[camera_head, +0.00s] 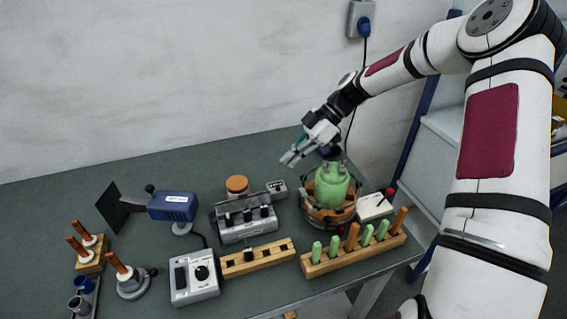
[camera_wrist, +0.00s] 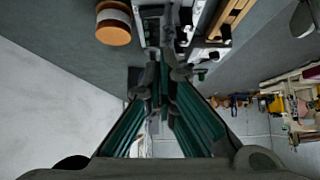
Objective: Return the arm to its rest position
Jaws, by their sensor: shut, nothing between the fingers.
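My gripper (camera_head: 291,158) hangs in the air above the back part of the workbench (camera_head: 140,172), up and left of the green vessel (camera_head: 331,186). Its fingers are together with nothing between them. In the wrist view my gripper (camera_wrist: 165,60) shows as two dark green fingers meeting near the top middle. My arm reaches in from the right side of the head view and bends down to the gripper.
A wooden rack (camera_head: 352,254) holds several green and brown pegs at the front right. A wall socket (camera_head: 360,18) with a cable is behind my arm.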

